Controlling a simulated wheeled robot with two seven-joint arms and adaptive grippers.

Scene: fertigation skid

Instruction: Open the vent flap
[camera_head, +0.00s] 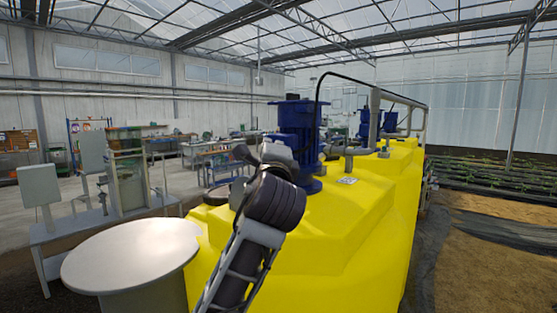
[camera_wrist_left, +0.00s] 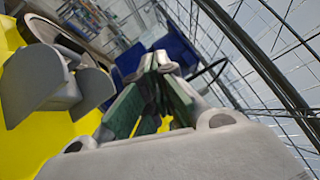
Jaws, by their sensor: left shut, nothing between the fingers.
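My left gripper (camera_head: 243,154) is above the yellow tank (camera_head: 340,235), left of the blue motor (camera_head: 300,130). In the left wrist view its green-padded fingers (camera_wrist_left: 155,62) meet at the tips and hold nothing. A grey round fitting with thin curved plates (camera_wrist_left: 35,85), seemingly the vent and its flap, stands on the yellow tank beside the fingers, apart from them. In the head view a grey piece (camera_head: 238,190), probably this fitting, shows partly behind my left wrist. I cannot tell how far the flap is open. My right gripper is out of view.
A grey round-topped stand (camera_head: 130,255) is at the front left. A bench with grey boxes and a clear column (camera_head: 128,180) stands behind it. A grey pipe (camera_head: 374,120) rises from the tank. Planting beds (camera_head: 500,230) lie at right.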

